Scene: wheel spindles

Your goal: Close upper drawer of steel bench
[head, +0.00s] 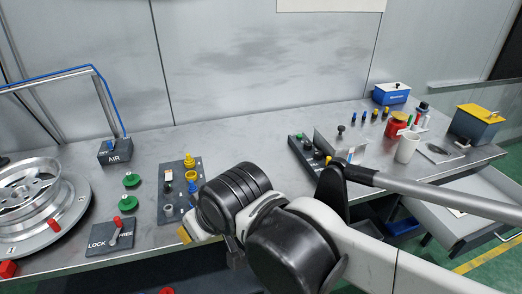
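The steel bench (270,137) runs across the view with a grey top. At its right end a grey drawer (432,220) stands pulled out from under the top. A small pale item (457,212) lies in it, and a small red part shows near its right front. I cannot tell whether another drawer is below it. My arm crosses the lower middle of the view and covers part of the bench front. My gripper's fingers cannot be made out, so its place relative to the drawer is not shown.
A wheel (32,200) lies at the left, near the LOCK/FREE lever panel (112,236). Switch panels, a white mug (407,147), a red jar (396,124) and a yellow-topped box (475,123) stand on the bench. A blue bin (403,227) sits under it. Floor shows at right.

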